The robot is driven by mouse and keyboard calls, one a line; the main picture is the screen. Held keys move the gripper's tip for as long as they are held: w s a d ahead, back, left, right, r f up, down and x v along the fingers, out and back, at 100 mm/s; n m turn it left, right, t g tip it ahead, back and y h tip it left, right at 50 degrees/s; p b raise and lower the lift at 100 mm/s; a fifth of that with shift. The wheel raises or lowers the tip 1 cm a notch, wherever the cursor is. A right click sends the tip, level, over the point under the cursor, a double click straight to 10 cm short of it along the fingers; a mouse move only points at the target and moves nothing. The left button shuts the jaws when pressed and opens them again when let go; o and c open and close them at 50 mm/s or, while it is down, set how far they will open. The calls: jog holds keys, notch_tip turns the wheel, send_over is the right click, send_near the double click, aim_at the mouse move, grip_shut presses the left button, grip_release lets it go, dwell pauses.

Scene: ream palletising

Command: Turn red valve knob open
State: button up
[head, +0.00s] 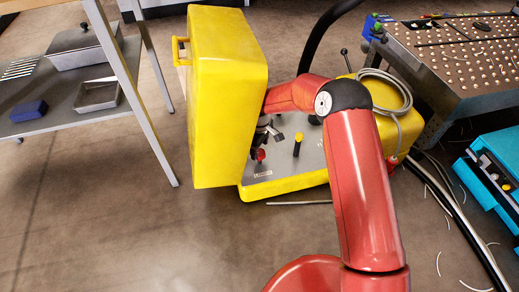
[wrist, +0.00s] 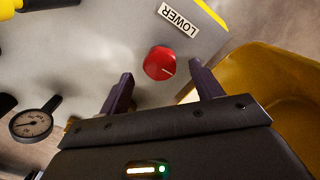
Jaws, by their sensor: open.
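The red valve knob (wrist: 160,63) is round with a pale line on its face. It sits on a grey panel (wrist: 105,50), near a white label reading LOWER (wrist: 180,19). My gripper (wrist: 163,82) is open, with its two dark fingers spread on either side below the knob in the wrist view. Nothing is between the fingertips, and I cannot tell how far they are from the knob. In the head view the red knob (head: 260,155) shows low on the panel of the yellow machine (head: 265,188), and my gripper is only partly visible there behind the yellow cover.
A round gauge (wrist: 33,123) is at the left in the wrist view. A yellow-handled lever (head: 298,144) stands right of the knob. The large yellow cover (head: 222,95) rises close by. A grey shelf table (head: 75,88) is left, and a perforated table (head: 465,55) is right.

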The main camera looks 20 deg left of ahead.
aim_at(259, 152)
jog(key=shift+r+p, duration=0.3)
jog(key=shift+r, duration=2.4)
jog(key=s+d+r+m+t+p, duration=0.1)
jog(key=s+d+r+m+p, duration=0.15)
jog(key=d+r, duration=0.85)
jog(key=s+d+r+m+t+p, duration=0.1)
jog(key=s+d+r+m, duration=0.15)
jog(key=d+r, duration=0.85)
jog(key=s+d+r+m+t+p, duration=0.1)
jog(key=s+d+r+m, duration=0.4)
jog(key=s, duration=0.6)
jog(key=s+d+r+m+t+p, duration=0.2)
jog(key=s+d+r+m, duration=0.3)
jog(key=s+r, duration=0.5)
jog(key=shift+s+d+r+t+p, duration=0.3)
jog(key=shift+s+d+p, duration=0.25)
jog(key=shift+s+d, duration=0.55)
